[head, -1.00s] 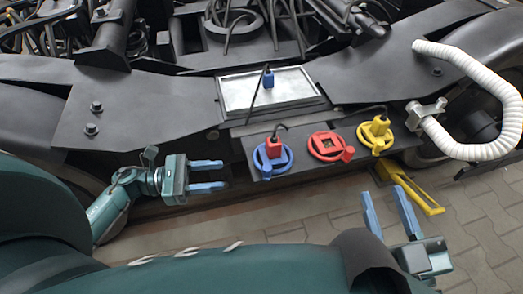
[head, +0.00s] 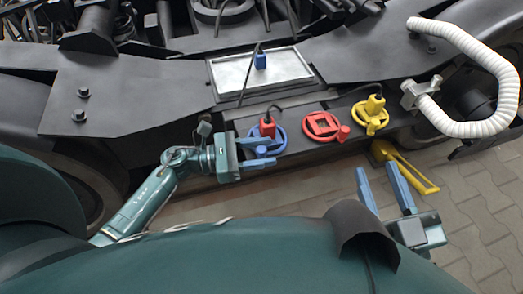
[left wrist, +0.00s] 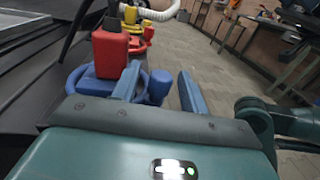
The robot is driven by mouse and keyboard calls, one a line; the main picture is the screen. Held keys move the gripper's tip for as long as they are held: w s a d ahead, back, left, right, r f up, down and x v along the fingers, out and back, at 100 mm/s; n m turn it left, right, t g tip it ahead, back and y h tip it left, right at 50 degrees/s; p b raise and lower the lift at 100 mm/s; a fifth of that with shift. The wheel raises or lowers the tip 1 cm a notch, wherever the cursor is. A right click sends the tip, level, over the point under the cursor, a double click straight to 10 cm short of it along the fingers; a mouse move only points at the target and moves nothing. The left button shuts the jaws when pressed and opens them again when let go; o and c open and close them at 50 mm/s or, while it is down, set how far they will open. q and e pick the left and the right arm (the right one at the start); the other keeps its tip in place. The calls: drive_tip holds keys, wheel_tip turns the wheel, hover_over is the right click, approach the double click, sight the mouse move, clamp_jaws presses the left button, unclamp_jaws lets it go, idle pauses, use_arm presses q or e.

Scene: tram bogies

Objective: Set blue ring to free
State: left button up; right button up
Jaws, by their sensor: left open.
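The blue ring (head: 281,140) sits at the left end of a dark ledge, around a red plug (head: 267,127) with a cable. My left gripper (head: 272,155) is open at the ring's front and hides part of it. In the left wrist view the blue ring (left wrist: 76,83) lies behind the left finger, under the red plug (left wrist: 109,53). Its blue knob (left wrist: 158,87) shows between the open fingers of my left gripper (left wrist: 158,73); contact cannot be told. My right gripper (head: 377,168) is open and empty at the lower right.
A red ring (head: 325,126) with no plug and a yellow ring (head: 370,117) with a yellow plug (head: 375,103) stand further right. A blue plug (head: 261,61) is on the silver tray (head: 228,94) behind. A white hose (head: 478,128) curves at the right, above a yellow handle (head: 405,168).

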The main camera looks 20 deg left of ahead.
use_arm(q)
drive_tip(key=shift+c, duration=0.5)
clamp_jaws()
